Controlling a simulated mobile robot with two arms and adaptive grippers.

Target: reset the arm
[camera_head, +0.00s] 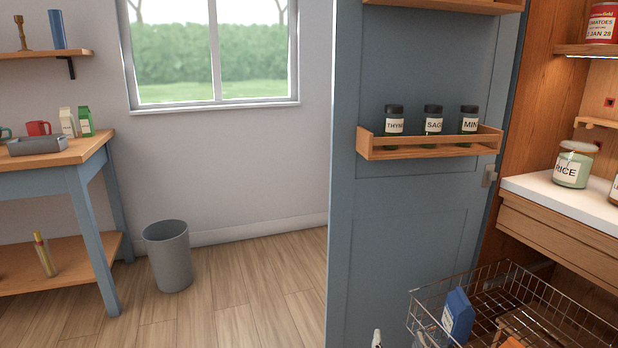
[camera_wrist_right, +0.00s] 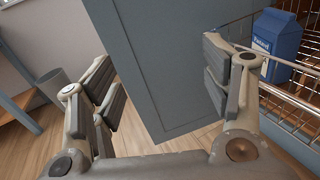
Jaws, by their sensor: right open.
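My right gripper (camera_wrist_right: 162,85) is open, its two padded fingers wide apart with nothing between them. In the right wrist view the blue-grey door (camera_wrist_right: 165,60) lies beyond the gap. The right finger overlaps the rim of the wire basket (camera_wrist_right: 290,92) in that picture; I cannot tell whether they touch. A blue carton (camera_wrist_right: 276,42) in the basket shows just past that finger. In the head view only small tips of my right gripper (camera_head: 398,339) show at the bottom edge, in front of the door's foot. My left gripper is not in view.
The door (camera_head: 410,210) carries a wooden rack (camera_head: 430,150) with three labelled jars. At right are a white counter (camera_head: 560,203) with a rice jar (camera_head: 573,168) and the pulled-out wire basket (camera_head: 480,277). A grey bin (camera_head: 168,258) and blue-legged table (camera_head: 92,240) stand left. Floor between is free.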

